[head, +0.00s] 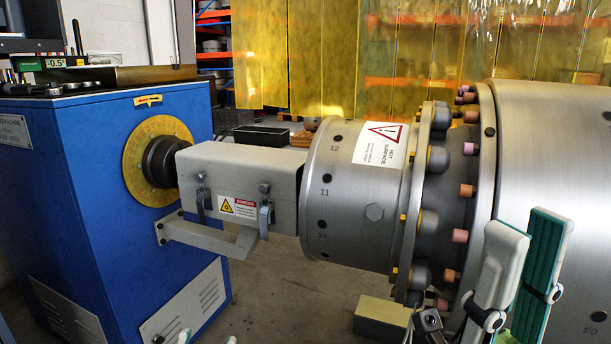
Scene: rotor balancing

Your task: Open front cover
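The front cover (240,176) is a grey box-shaped housing around the shaft between the blue machine and the rotor. It is closed, with a yellow warning label and two latches on its near side, a left latch (203,200) and a right latch (265,212). Both latch levers hang down against the cover. My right gripper (524,268) is at the lower right, in front of the rotor, fingers pointing up with green pads; it looks open and empty, well away from the cover. Only small tips of what seems my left gripper (184,337) show at the bottom edge, below the cover.
The blue machine (130,200) stands at the left with a yellow ring around its shaft. A grey bracket (210,238) juts out below the cover. The large metal rotor (350,200) with bolted flange fills the right.

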